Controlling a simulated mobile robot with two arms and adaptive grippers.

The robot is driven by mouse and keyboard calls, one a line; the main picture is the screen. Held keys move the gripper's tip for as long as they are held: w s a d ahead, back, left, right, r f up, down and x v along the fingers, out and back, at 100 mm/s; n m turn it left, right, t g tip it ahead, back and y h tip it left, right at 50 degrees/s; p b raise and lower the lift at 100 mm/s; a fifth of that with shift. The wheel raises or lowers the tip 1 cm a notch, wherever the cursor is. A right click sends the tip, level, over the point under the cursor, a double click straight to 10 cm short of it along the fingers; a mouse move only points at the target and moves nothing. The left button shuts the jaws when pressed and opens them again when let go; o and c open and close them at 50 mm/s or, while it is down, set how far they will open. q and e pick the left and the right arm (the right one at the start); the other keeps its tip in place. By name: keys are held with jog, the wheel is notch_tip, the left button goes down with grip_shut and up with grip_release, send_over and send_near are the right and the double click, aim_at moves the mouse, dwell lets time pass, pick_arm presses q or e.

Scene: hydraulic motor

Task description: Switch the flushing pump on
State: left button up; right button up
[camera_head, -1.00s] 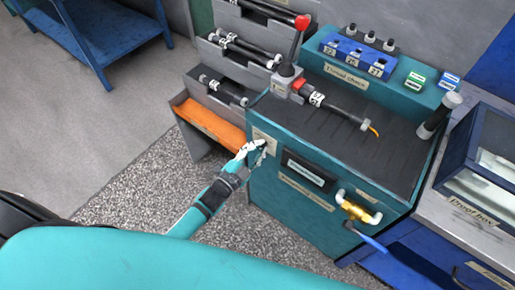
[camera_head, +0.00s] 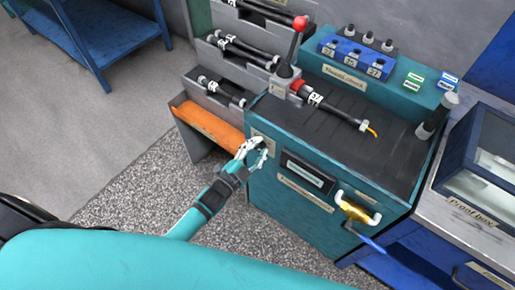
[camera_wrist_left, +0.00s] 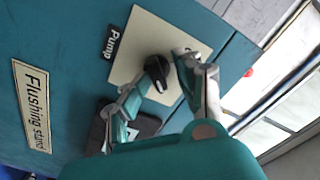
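The black pump knob (camera_wrist_left: 157,70) sits on a cream plate (camera_wrist_left: 140,38) beside a "Pump" label (camera_wrist_left: 113,42) in the left wrist view. The plate is on the teal front of the flushing stand (camera_head: 292,212). My left gripper (camera_head: 258,150) is at this plate in the head view, with a gap between its fingers. In the left wrist view its fingers (camera_wrist_left: 163,77) stand on either side of the knob, very close to it; contact is not clear. The gripper covers the knob in the head view. My right gripper is not in view.
A black display (camera_head: 307,174) and a yellow-handled valve (camera_head: 355,210) are on the stand's front, right of the gripper. A red-knobbed lever (camera_head: 298,38) and a black hose (camera_head: 335,107) are on top. An orange shelf (camera_head: 208,127) stands to the left.

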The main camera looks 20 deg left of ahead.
pick_arm(q)
jog(key=shift+f, duration=0.1)
jog(key=shift+s+a+f, duration=0.1)
jog(key=shift+s+a, duration=0.05)
jog(key=shift+s, duration=0.2)
jog(key=v, duration=1.1)
jog(key=shift+s, duration=0.15)
jog(key=s+a+f+n+g+y+p, duration=0.1)
jog(key=s+a+f+n+g+y, duration=0.2)
jog(key=f, duration=0.8)
jog(key=s+a+f+n+g+y, duration=0.1)
jog(key=s+f+n+g, duration=0.4)
jog(key=f, duration=0.6)
jog(key=s+f+n+g, duration=0.1)
jog(key=s+f, duration=0.3)
jog(key=s, duration=0.4)
jog(key=s+f+n+g+y+p, duration=0.1)
jog(key=s+f+g, duration=0.3)
jog(key=s, duration=0.4)
jog(key=s+f+g+y, duration=0.1)
jog(key=s+f+g, duration=0.2)
jog(key=s+f, duration=0.2)
jog(key=s+a, duration=0.1)
jog(key=s, duration=0.2)
jog(key=shift+s+f+n, duration=0.2)
jog(key=shift+n, duration=0.2)
